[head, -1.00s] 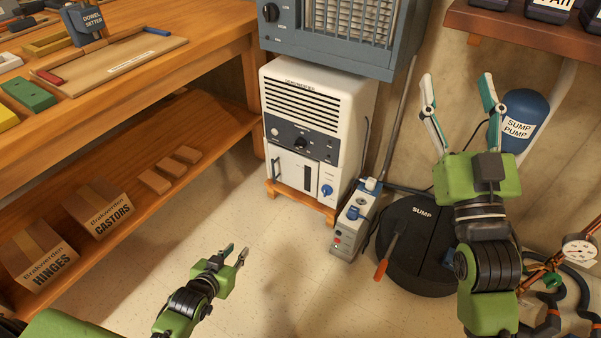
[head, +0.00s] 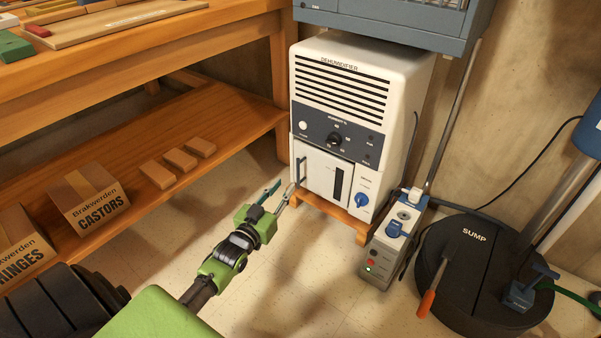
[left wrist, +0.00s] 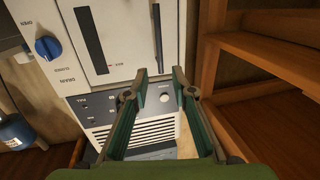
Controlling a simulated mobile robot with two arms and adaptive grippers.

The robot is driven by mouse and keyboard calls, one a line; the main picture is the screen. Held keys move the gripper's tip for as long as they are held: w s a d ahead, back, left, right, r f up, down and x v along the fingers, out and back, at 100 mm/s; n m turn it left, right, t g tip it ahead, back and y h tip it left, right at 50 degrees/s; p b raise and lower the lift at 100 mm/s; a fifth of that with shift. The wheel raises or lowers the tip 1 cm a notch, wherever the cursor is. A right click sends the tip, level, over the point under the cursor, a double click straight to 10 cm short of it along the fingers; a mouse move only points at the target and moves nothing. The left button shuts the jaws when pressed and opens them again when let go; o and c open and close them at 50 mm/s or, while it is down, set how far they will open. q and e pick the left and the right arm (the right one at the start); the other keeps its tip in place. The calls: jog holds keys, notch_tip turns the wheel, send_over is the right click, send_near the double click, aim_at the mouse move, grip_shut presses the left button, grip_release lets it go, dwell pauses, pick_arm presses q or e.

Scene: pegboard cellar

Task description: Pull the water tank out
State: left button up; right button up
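The white dehumidifier (head: 375,85) stands on a low wooden stand. Its water tank (head: 319,176) is the white lower front panel with a dark vertical window, sitting flush in the body. A dark upright handle (head: 299,171) is at the panel's left edge. My left gripper (head: 281,186) is open and empty just in front of the handle. In the left wrist view, turned over, the tank (left wrist: 122,30) and handle (left wrist: 157,35) lie beyond the spread fingertips (left wrist: 160,76); the handle lines up between them, without visible contact. My right gripper is out of view.
A wooden bench with a lower shelf (head: 235,135) is close on the left. A grey power box (head: 392,245) stands right of the dehumidifier, with the black sump lid (head: 470,270) beyond. A blue drain knob (head: 362,201) is beside the tank. The floor in front is clear.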

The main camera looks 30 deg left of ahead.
pick_arm(q)
jog(key=w+b, duration=0.2)
jog(key=w, duration=0.1)
jog(key=w+a+b, duration=0.1)
jog(key=w+b, duration=0.1)
jog(key=w, duration=0.2)
jog(key=w+b, duration=0.2)
jog(key=w, duration=0.1)
jog(key=shift+w+a+f, duration=0.1)
jog(key=shift+w+a, duration=0.05)
jog(key=shift+w, duration=0.1)
grip_shut()
